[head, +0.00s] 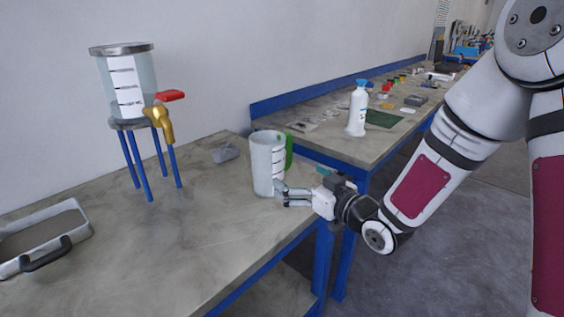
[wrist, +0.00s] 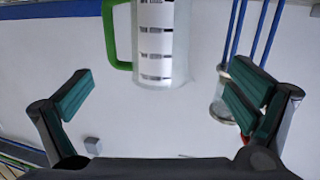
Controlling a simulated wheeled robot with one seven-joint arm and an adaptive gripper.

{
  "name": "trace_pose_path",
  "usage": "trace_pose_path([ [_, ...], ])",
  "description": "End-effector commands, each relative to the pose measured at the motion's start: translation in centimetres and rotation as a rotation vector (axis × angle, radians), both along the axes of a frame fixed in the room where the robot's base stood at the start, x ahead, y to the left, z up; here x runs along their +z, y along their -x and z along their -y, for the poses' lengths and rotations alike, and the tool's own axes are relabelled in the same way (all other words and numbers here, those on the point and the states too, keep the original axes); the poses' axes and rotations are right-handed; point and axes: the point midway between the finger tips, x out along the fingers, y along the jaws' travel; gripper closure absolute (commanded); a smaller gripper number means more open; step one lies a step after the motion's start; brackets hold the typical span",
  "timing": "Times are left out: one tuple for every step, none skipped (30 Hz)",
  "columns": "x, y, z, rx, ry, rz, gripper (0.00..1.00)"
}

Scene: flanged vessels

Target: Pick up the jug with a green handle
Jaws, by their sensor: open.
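The jug (head: 267,165) is a clear cylinder with a white marked scale and a green handle (head: 289,150). It stands upright on the near table, close to its right edge, with the handle on the right. My gripper (head: 280,195) is open beside the jug's lower right side, and its fingers overlap the jug's base in the head view. In the wrist view the jug (wrist: 183,45) appears inverted, cut off by the top edge, with its green handle (wrist: 110,35) at left. It shows beyond the gap between the spread fingers (wrist: 160,92). Whether they touch it cannot be told.
A dispenser tank (head: 127,85) with a brass tap and red lever stands on a blue-legged stand at back left. A grey tray (head: 80,204) lies at the left, and a small grey block (head: 226,153) is behind the jug. A white bottle (head: 357,108) stands on the farther bench.

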Motion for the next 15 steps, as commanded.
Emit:
trace_pose_path([
  [-0.3,-0.1,-0.2,0.007,-0.018,0.005,0.00],
  [-0.3,-0.1,-0.3,0.010,-0.025,0.010,0.00],
  [-0.3,-0.3,-0.6,0.013,-0.032,0.015,0.00],
  [-0.2,-0.4,-0.8,0.015,-0.035,0.016,0.00],
  [-0.3,-0.6,-1.0,0.017,-0.036,0.018,0.00],
  [-0.3,-1.0,-1.4,0.018,-0.036,0.017,0.00],
  [-0.3,-1.4,-1.8,0.018,-0.036,0.017,0.00],
  [-0.3,-1.8,-2.1,0.017,-0.036,0.018,0.00],
  [-0.3,-2.4,-2.7,0.017,-0.036,0.018,0.00],
  [-0.4,-2.9,-3.1,0.018,-0.036,0.017,0.00],
  [-0.4,-3.4,-3.4,0.018,-0.036,0.018,0.00],
  [-0.5,-3.9,-3.9,0.016,-0.036,0.017,0.00],
  [-0.5,-4.3,-4.3,0.016,-0.035,0.016,0.00],
  [-0.5,-4.7,-4.6,0.016,-0.035,0.016,0.00],
  [-0.5,-5.2,-5.0,0.016,-0.035,0.017,0.00],
])
